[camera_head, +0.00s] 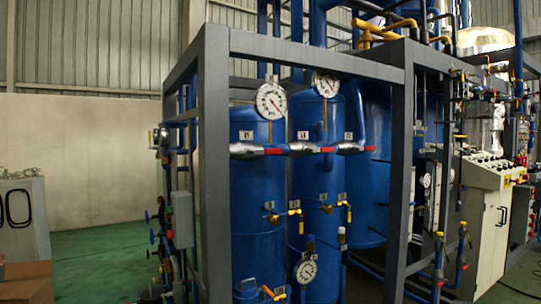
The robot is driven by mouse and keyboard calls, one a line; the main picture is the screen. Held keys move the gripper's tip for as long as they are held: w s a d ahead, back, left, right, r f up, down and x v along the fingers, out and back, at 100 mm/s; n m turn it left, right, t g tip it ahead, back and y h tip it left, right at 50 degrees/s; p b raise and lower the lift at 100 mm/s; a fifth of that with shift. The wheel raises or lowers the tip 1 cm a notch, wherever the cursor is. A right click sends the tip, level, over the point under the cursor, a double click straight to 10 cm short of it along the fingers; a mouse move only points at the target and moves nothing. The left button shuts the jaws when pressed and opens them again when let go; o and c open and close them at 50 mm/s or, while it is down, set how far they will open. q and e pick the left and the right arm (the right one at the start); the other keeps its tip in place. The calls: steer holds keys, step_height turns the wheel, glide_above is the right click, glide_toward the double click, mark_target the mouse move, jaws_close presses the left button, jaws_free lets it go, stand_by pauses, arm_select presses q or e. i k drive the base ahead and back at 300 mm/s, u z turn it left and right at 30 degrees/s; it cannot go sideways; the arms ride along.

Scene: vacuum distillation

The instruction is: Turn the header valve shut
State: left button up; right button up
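A horizontal silver pipe, which looks like a header (302,149), crosses in front of the blue tanks behind the frame. It carries red valve handles: a left one (276,151), a middle one (328,150) and a right one (369,148). The red handles look to lie along the pipe. I cannot tell which of them, if any, is the header valve. Neither of my grippers shows in the head view, and nothing touches the handles.
A grey steel frame (214,170) surrounds the tanks (257,195); its posts stand in front of the pipework. Pressure gauges (271,101) and yellow-handled valves sit around the pipe. A white control cabinet (488,215) stands right. Green floor (100,250) is open at left, near a cardboard box (25,283).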

mark_target(276, 151)
steer(key=z, duration=0.05)
steer(key=k, duration=0.5)
steer(key=u, duration=1.05)
steer(key=i, duration=1.15)
steer(key=z, duration=0.45)
steer(key=i, duration=0.9)
steer(key=z, duration=0.8)
